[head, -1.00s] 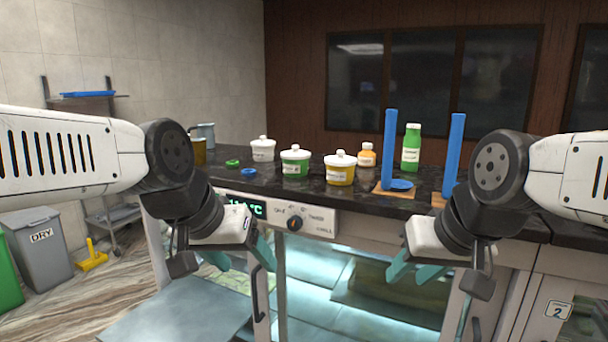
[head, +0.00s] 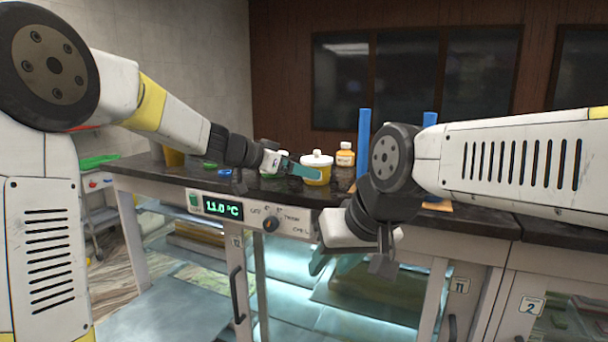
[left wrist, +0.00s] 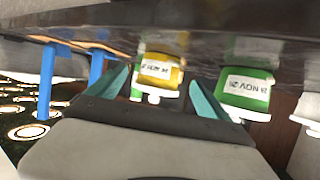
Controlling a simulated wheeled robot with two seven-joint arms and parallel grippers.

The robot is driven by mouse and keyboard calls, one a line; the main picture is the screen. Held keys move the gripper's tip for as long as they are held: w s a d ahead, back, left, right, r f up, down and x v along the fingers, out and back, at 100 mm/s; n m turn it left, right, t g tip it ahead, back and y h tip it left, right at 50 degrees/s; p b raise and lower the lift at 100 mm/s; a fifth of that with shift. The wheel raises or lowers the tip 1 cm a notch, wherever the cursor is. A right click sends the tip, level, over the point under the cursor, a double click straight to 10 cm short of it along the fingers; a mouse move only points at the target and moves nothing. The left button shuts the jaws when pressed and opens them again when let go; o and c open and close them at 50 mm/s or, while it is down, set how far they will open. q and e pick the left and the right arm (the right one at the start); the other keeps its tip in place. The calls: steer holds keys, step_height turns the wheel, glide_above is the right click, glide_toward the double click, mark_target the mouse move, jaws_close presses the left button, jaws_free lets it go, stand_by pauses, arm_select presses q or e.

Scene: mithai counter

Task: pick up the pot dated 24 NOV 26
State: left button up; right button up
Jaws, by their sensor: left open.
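A yellow pot with a white lid (head: 317,172) stands on the dark counter. In the left wrist view, which is upside down, the yellow pot (left wrist: 160,68) has a label that seems to read 24 NOV; the year is unclear. My left gripper (head: 298,167) is open at the pot's near left side. In the wrist view the pot appears between its spread fingers (left wrist: 160,90), not gripped. A green pot (left wrist: 247,92), also with a NOV label, is beside it, mostly hidden by my gripper in the head view. My right gripper (head: 325,262) is low before the counter; its opening is unclear.
An orange bottle (head: 345,155) stands behind the yellow pot. Two blue posts, one here (head: 363,140), rise to its right, partly behind my right arm. The counter edge (head: 200,180) has a control panel below.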

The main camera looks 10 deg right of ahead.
mark_target(325, 170)
arm_select(q)
steer(key=x, duration=0.6)
steer(key=c, duration=1.4)
steer(key=shift+r, duration=0.1)
